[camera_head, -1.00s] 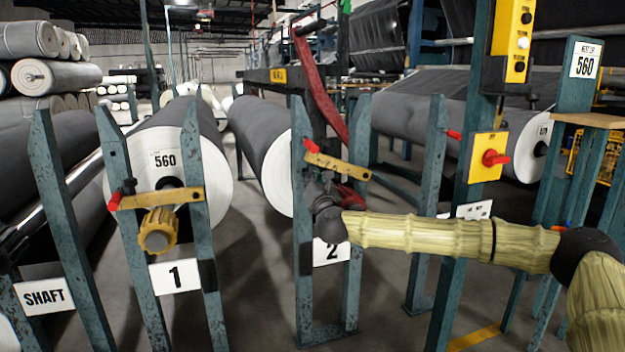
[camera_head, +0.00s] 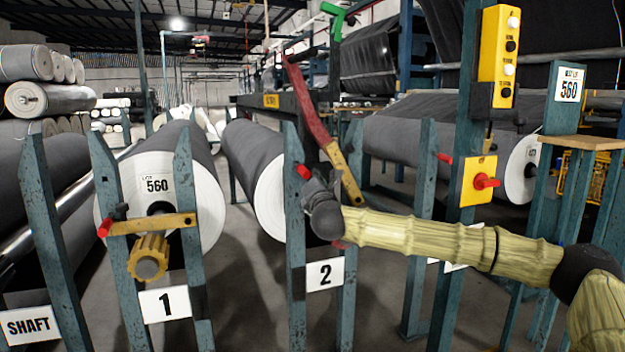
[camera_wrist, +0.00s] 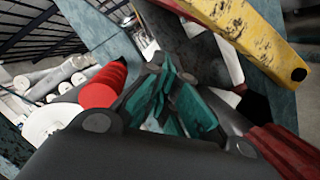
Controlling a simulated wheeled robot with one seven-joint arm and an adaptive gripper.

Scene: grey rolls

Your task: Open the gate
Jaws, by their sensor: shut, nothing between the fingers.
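The gate is a worn yellow bar (camera_head: 343,175) at stand 2, above the white "2" sign (camera_head: 325,275). It slants steeply, its left end raised off the left post (camera_head: 292,240) and its lower right end at the right post. A red knob (camera_head: 304,172) sits on the left post. My gripper (camera_head: 316,190) is just below the knob and left of the bar, partly hidden by my wrist. In the wrist view my gripper (camera_wrist: 168,78) is shut and empty, the red knob (camera_wrist: 102,86) to its left and the yellow bar (camera_wrist: 245,35) at upper right, apart from the fingers.
Stand 1 has a level yellow bar (camera_head: 150,225) before a large roll (camera_head: 150,180). Another roll (camera_head: 262,165) lies behind stand 2. A yellow switch box (camera_head: 479,181) and a button panel (camera_head: 498,55) are on the right column.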

